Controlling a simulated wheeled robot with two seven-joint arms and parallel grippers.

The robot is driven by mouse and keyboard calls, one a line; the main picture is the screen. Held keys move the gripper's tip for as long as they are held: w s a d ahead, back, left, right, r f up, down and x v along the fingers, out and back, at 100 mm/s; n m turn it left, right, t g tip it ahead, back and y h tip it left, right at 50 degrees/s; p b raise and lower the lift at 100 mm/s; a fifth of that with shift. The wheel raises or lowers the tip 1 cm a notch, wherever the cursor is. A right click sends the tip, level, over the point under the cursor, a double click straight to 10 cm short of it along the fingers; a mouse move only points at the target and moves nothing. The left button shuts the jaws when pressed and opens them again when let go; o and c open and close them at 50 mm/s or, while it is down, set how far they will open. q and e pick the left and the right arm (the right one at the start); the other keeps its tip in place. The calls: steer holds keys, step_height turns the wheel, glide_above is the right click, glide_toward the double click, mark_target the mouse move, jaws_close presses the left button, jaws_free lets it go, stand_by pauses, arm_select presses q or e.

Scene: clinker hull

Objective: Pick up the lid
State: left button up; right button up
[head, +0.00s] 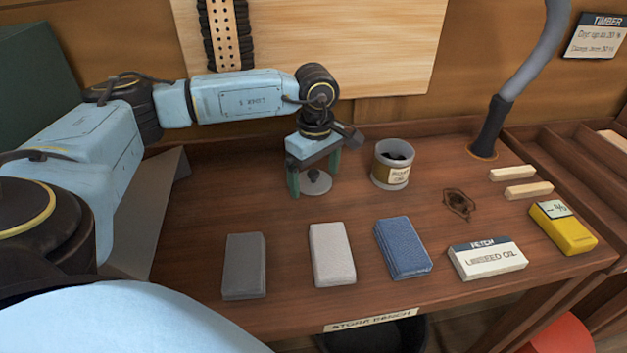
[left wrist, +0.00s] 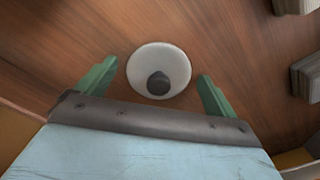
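The lid (head: 317,183) is a small pale disc with a dark knob, lying on the wooden bench left of an open tin. It also shows in the left wrist view (left wrist: 159,70), its knob facing the camera. My left gripper (head: 313,187) points down over the lid with its green fingers spread to either side. In the left wrist view the gripper (left wrist: 155,90) is open, with clear gaps between the fingers and the lid. Its fingers partly hide the lid in the head view. My right gripper is not in view.
The open tin (head: 393,164) stands just right of the lid. Several blocks, including a grey one (head: 244,266) and a blue one (head: 402,248), line the front edge beside a linseed oil box (head: 487,260). A grey hose (head: 510,90) rises at the back right.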

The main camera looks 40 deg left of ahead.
arm_select(q)
steer(key=c, duration=0.9)
